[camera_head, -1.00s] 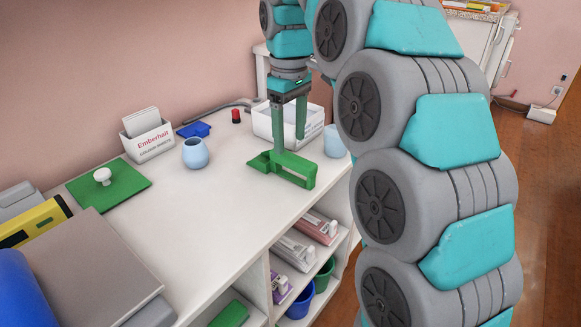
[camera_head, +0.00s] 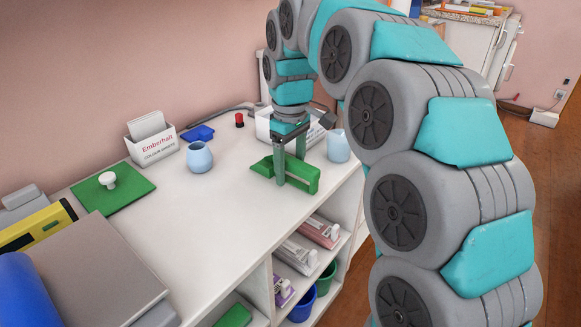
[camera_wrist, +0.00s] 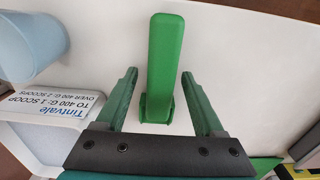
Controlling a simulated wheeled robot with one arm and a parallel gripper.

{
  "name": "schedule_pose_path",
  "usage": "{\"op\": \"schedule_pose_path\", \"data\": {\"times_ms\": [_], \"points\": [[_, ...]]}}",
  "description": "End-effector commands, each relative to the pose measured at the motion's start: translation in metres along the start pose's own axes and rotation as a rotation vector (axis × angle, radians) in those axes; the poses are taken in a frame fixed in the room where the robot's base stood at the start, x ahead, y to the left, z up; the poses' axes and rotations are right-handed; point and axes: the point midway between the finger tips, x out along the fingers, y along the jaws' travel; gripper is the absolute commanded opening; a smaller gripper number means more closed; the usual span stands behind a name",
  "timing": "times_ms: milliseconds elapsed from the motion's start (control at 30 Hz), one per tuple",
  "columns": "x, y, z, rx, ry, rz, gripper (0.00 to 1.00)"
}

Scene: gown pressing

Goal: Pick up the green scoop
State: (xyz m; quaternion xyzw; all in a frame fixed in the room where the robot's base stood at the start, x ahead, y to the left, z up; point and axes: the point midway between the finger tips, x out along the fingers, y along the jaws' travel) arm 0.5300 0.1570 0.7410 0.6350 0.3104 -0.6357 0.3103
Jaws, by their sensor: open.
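The green scoop (camera_head: 308,174) lies on the white counter near its right edge. In the wrist view, its long green handle (camera_wrist: 165,60) points away from my gripper. My gripper (camera_head: 290,170) reaches down over the scoop, its green fingers open. In the wrist view, my gripper (camera_wrist: 160,76) has one finger on each side of the handle, with a visible gap on both sides. Neither finger appears to touch it. The scoop's near end is partly hidden by the fingers in the head view.
A light blue cup (camera_head: 338,146) and a white labelled box (camera_wrist: 40,112) stand close to the scoop. A blue vase (camera_head: 199,158), a card box (camera_head: 152,146) and a green pad (camera_head: 125,196) are farther left. The middle of the counter (camera_head: 200,220) is clear.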

Motion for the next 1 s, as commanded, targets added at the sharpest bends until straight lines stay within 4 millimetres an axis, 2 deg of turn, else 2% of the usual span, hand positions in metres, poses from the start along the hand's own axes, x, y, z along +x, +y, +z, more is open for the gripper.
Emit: {"op": "schedule_pose_path", "data": {"times_ms": [300, 900, 1000], "points": [[0.005, 0.0002, 0.0, 0.001, 0.001, 0.001, 0.68], [0.005, 0.0001, 0.0, 0.001, 0.001, 0.0, 0.0], [0.005, 0.0001, 0.0, 0.001, 0.001, 0.0, 0.0]]}}
